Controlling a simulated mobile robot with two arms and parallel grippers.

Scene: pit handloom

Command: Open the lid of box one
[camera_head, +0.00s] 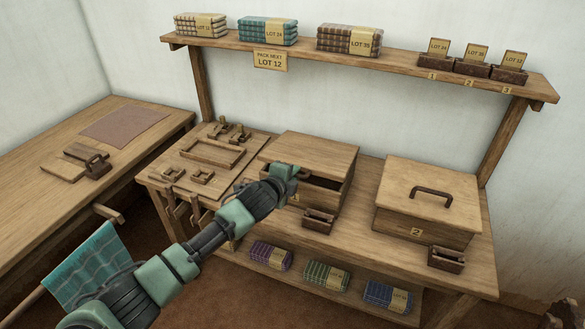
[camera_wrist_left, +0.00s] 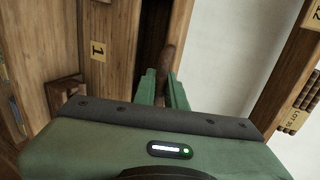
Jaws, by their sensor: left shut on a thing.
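Box one stands on the bench in the middle of the head view, its wooden lid (camera_head: 310,152) on top. A dark gap (camera_head: 325,183) shows between the lid and the box front, so the lid is a little raised at the front. My left gripper (camera_head: 287,172) is at the lid's front left. In the left wrist view the left gripper (camera_wrist_left: 165,88) is shut on a brown handle (camera_wrist_left: 166,62), beside the dark opening. The box front with its label "1" (camera_wrist_left: 97,50) is left of it. In the head view my arm hides part of the box front.
Box two (camera_head: 425,200), closed with a dark handle, stands to the right. Small dark holders (camera_head: 318,220) (camera_head: 446,259) stand before the boxes. A wooden frame (camera_head: 210,152) lies at left. A shelf (camera_head: 350,58) with cloth stacks runs above; more bundles (camera_head: 327,275) lie below.

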